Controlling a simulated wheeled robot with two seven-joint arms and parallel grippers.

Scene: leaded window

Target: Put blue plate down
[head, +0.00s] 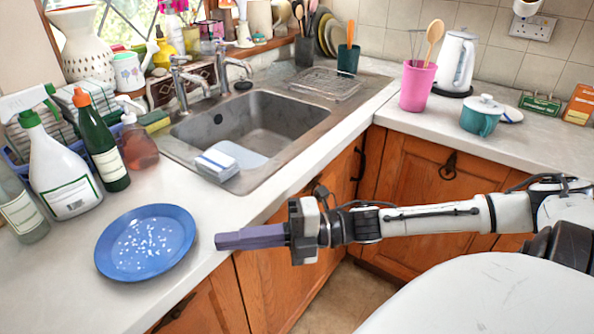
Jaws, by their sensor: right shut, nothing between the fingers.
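The blue plate (146,243) lies flat on the white counter at the left front, with white specks across its middle. My right gripper (218,241) reaches in from the right, its fingertips a little to the right of the plate's rim and apart from it in the picture. The gripper is shut and holds nothing. My left gripper is not in view.
Spray and soap bottles (62,165) crowd the counter behind the plate. The metal sink (250,125) is beyond, with a sponge or cloth (217,163) on its near edge. A pink pot (418,87) and teal pot (480,117) stand on the right counter.

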